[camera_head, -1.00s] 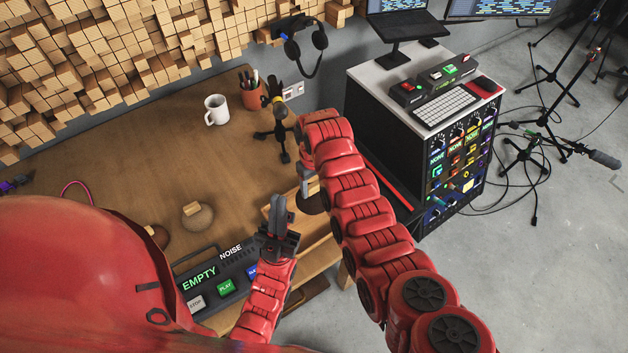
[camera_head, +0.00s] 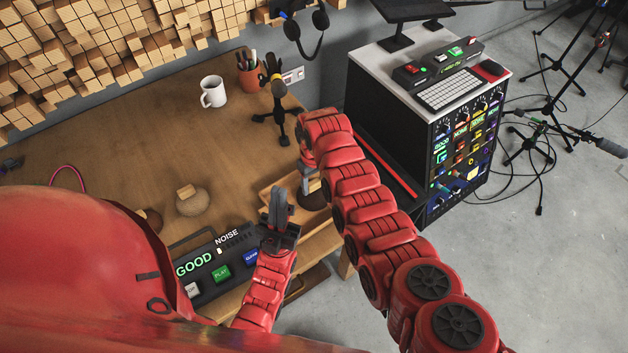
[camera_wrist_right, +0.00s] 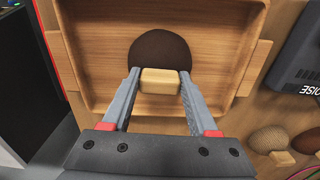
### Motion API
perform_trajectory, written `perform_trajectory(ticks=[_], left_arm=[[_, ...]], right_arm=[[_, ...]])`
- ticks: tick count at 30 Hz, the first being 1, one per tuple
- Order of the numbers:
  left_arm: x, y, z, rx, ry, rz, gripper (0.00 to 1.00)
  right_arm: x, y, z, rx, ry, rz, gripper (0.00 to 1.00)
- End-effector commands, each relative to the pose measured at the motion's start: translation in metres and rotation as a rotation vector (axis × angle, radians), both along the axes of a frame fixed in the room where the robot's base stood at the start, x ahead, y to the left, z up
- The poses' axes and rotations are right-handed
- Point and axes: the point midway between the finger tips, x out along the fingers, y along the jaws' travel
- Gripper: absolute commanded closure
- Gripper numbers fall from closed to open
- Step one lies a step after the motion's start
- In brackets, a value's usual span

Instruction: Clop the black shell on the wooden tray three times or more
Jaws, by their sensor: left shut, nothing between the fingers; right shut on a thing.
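My right gripper (camera_wrist_right: 160,88) is shut on the wooden grip block of the black shell (camera_wrist_right: 158,48), a dark dome. In the right wrist view the shell is over the floor of the wooden tray (camera_wrist_right: 85,75), near its far wall. I cannot tell whether it touches the tray. In the head view the shell (camera_head: 316,197) shows below my right gripper (camera_head: 308,181), partly hidden by the arm. The tray (camera_head: 270,192) is at the table's right end. My left gripper (camera_head: 279,204) is shut and empty, in front of the tray.
A small microphone on a stand (camera_head: 281,112) stands behind the tray. A control box (camera_head: 214,265) reads GOOD. A lighter shell (camera_head: 193,202) lies on the table left of the tray. A mug (camera_head: 213,92) stands farther back. A rack cabinet (camera_head: 455,150) stands at the right.

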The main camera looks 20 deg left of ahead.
Motion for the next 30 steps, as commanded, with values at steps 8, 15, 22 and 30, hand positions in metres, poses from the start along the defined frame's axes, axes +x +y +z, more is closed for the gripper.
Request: perform_trajectory(ticks=[8,15,22,30], left_arm=[[0.000,0.000,0.003,0.000,0.000,0.000,1.00],[0.000,0.000,0.018,0.000,0.000,0.000,1.00],[0.000,0.000,0.030,0.000,0.000,0.000,1.00],[0.000,0.000,0.029,0.000,0.000,0.000,1.00]], right_arm=[[0.000,0.000,0.003,0.001,-0.002,0.000,1.00],[0.001,0.001,0.026,0.003,-0.004,0.000,1.00],[0.001,0.001,0.050,0.002,-0.003,0.000,1.00],[0.001,0.001,0.052,0.002,-0.003,0.000,1.00]])
